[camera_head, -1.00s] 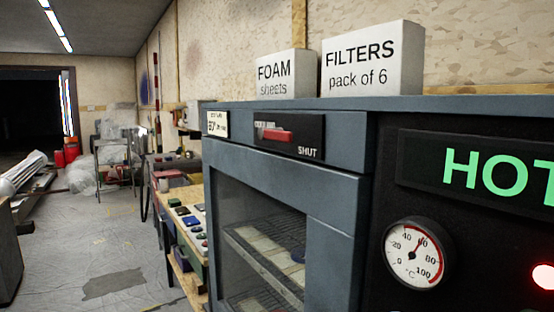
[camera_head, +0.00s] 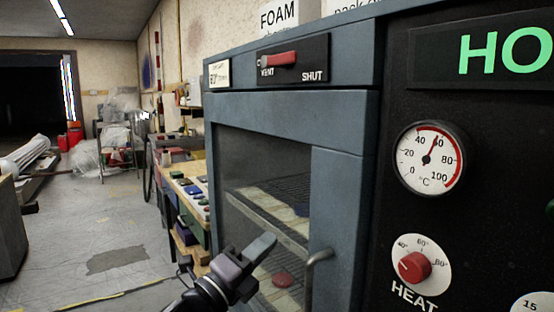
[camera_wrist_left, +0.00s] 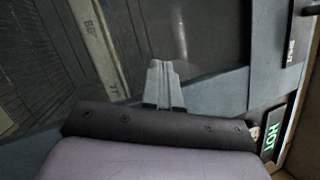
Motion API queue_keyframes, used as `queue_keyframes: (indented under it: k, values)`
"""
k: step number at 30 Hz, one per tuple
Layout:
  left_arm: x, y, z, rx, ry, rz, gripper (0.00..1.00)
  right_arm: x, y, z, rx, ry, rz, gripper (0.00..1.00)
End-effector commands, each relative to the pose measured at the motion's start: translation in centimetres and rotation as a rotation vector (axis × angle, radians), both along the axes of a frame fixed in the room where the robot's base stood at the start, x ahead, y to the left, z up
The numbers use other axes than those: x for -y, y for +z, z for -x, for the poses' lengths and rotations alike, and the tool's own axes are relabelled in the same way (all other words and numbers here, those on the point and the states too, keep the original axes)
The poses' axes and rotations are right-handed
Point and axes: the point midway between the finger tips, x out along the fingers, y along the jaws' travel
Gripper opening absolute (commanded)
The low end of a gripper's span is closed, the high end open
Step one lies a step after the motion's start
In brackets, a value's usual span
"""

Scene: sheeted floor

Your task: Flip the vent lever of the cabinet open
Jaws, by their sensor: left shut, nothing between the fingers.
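The cabinet (camera_head: 340,130) is blue-grey with a glass door. On its top band is a black plate (camera_head: 310,70) marked VENT and SHUT. The red vent lever (camera_head: 282,58) lies roughly horizontal across the plate's upper part, its left end near a partly covered letter. My left gripper (camera_head: 262,248) is shut and empty, in front of the door glass, well below the lever and apart from it. Its closed fingers also show in the left wrist view (camera_wrist_left: 164,78), against the glass door. My right gripper is not in view.
A workbench (camera_head: 185,190) stands left. Floor at left is mostly clear.

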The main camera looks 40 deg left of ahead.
Motion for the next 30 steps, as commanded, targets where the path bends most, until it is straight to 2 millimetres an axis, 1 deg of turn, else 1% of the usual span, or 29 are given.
queue_keyframes:
  k: [1,3,4,6,9,10,12,15,25,30]
  values:
    - [-0.2,3.1,0.4,0.134,0.042,-0.179,0.00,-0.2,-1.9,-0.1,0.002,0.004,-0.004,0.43]
    - [-0.3,7.6,1.5,0.286,0.117,-0.393,0.00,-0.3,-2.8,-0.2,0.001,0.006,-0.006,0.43]
    - [-0.3,9.2,2.1,0.345,0.152,-0.476,0.00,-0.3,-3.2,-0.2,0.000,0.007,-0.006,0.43]
    - [0.0,12.4,3.6,0.463,0.231,-0.637,0.00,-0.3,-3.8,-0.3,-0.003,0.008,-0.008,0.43]
    - [0.4,15.5,5.4,0.582,0.326,-0.798,0.00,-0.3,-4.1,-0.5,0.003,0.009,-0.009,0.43]
    - [0.5,16.1,5.9,0.608,0.347,-0.831,0.00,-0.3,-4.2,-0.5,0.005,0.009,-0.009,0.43]
    - [0.7,17.2,6.6,0.648,0.385,-0.886,0.00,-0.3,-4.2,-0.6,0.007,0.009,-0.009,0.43]
    - [0.8,17.8,7.0,0.669,0.407,-0.919,0.00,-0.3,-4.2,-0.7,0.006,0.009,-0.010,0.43]
    - [0.7,17.9,6.9,0.667,0.407,-0.917,0.00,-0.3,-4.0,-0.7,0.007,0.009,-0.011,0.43]
    - [0.9,18.7,6.3,0.667,0.407,-0.914,0.00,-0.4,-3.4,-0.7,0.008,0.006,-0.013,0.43]
